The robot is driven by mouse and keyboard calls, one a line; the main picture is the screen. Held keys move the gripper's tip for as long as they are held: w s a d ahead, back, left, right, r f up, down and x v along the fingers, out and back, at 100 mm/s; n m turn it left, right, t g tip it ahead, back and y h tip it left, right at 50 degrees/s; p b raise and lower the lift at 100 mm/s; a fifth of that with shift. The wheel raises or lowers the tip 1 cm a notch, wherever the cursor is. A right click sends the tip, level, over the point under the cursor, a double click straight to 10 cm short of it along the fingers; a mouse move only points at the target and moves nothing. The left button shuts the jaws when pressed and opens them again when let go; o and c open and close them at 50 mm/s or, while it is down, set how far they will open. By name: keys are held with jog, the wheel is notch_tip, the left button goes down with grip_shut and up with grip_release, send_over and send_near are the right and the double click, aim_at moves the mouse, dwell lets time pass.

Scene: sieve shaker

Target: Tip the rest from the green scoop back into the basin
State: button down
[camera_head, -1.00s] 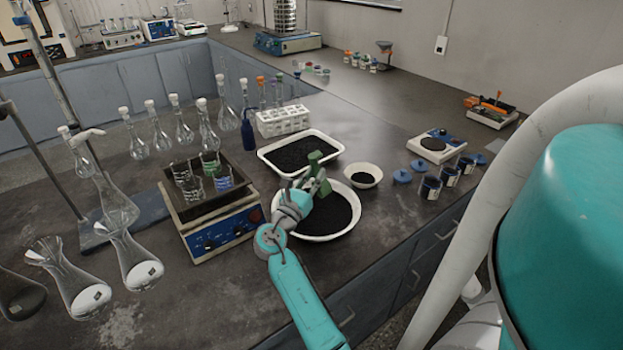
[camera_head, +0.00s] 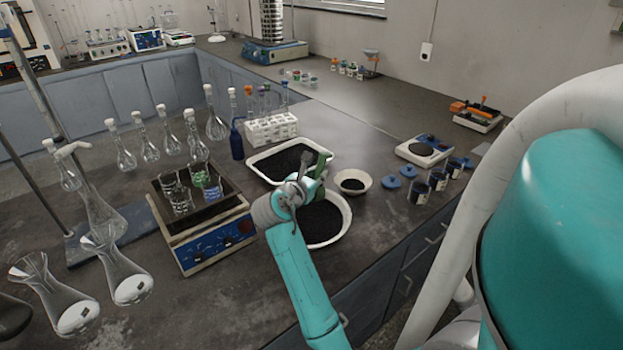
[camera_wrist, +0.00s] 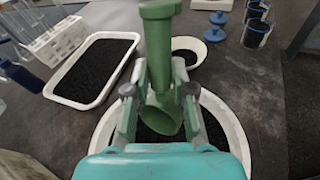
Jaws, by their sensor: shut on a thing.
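The green scoop (camera_wrist: 159,60) is held in my gripper (camera_wrist: 160,92), with the jaws on both sides of it. In the wrist view its handle points away from me and its bowl hangs over the round white basin (camera_wrist: 232,128). In the head view the scoop (camera_head: 321,166) shows above the basin (camera_head: 347,222), partly behind my gripper (camera_head: 308,184). The basin holds black granules. The scoop appears tilted downward; whether any granules are left in it I cannot tell.
A white rectangular tray (camera_head: 326,170) of black granules lies behind the basin. A small white bowl (camera_head: 366,189) with black granules stands right of it. A shaker with beakers (camera_head: 210,240) is at left.

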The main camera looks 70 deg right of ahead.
jog(key=shift+s+d+r+m+y, duration=0.15)
jog(key=shift+s+d+m+y, duration=0.2)
jog(key=shift+d+y, duration=0.4)
jog(key=shift+a, duration=0.15)
jog(key=shift+s+d+t+y, duration=0.3)
jog(key=shift+d+t+y, duration=0.1)
jog(key=shift+y, duration=0.15)
jog(key=shift+s+d+f+m+t+y, duration=0.15)
jog(key=shift+s+d+m+t+y, duration=0.2)
jog(key=shift+y, duration=0.4)
jog(key=shift+s+d+f+m+t+y, duration=0.15)
jog(key=shift+d+m+t+y, duration=0.25)
jog(key=shift+y, duration=0.35)
jog(key=shift+d, duration=0.1)
jog(key=shift+s+d+f+m+t+y, duration=0.3)
jog(key=shift+d+f+t+y, duration=0.15)
jog(key=shift+y, duration=0.45)
jog(key=shift+s+d+f+m+t+y, duration=0.25)
jog(key=shift+d+f+t+y, duration=0.15)
jog(key=shift+y, duration=0.5)
